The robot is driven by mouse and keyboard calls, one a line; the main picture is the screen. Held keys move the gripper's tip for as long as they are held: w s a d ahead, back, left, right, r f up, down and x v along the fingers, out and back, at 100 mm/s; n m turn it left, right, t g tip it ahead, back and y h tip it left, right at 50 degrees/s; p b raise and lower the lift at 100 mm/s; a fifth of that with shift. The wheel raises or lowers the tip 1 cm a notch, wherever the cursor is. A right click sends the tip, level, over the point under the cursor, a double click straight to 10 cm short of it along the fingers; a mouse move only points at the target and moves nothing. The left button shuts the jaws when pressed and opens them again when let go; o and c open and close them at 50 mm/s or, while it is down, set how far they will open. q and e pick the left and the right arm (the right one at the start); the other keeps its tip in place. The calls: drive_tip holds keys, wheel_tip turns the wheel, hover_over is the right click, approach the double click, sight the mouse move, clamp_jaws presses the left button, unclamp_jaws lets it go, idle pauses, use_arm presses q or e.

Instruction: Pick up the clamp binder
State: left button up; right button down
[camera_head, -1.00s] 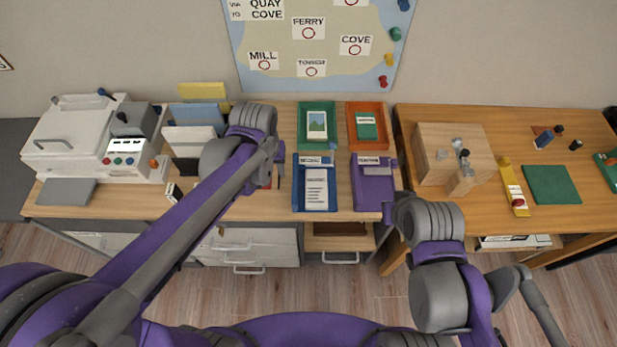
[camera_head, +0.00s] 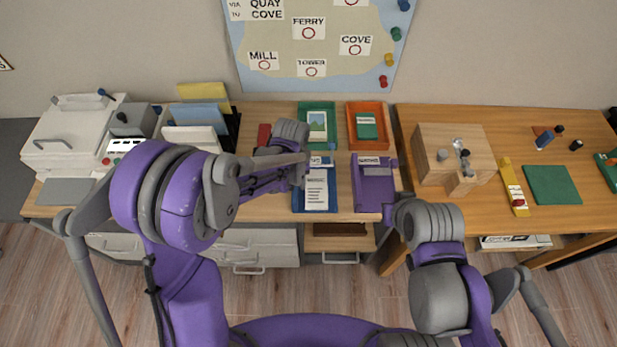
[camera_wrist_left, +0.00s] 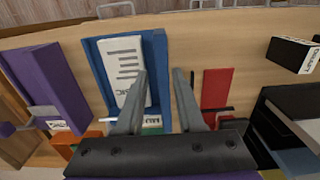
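A red flat item (camera_wrist_left: 217,88) with a dark bar across one end lies on the desk in the left wrist view; it looks like the clamp binder, though I cannot be sure. In the head view its red part (camera_head: 264,135) shows just left of my left wrist.
The blue tray holds a printed sheet (camera_head: 317,190). A purple tray (camera_head: 374,195), a green tray (camera_head: 303,120) and an orange tray (camera_head: 352,140) stand close by. Upright folders (camera_head: 205,115) and a printer (camera_head: 75,130) are at left. A wooden box (camera_head: 440,140) is at right.

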sight(295, 191)
use_arm(q)
drive_tip(key=f, duration=0.5)
drive_tip(key=shift+w+a+f, duration=0.1)
drive_tip(key=shift+w+a, duration=0.05)
drive_tip(key=shift+w, duration=0.05)
clamp_jaws()
idle(1.2)
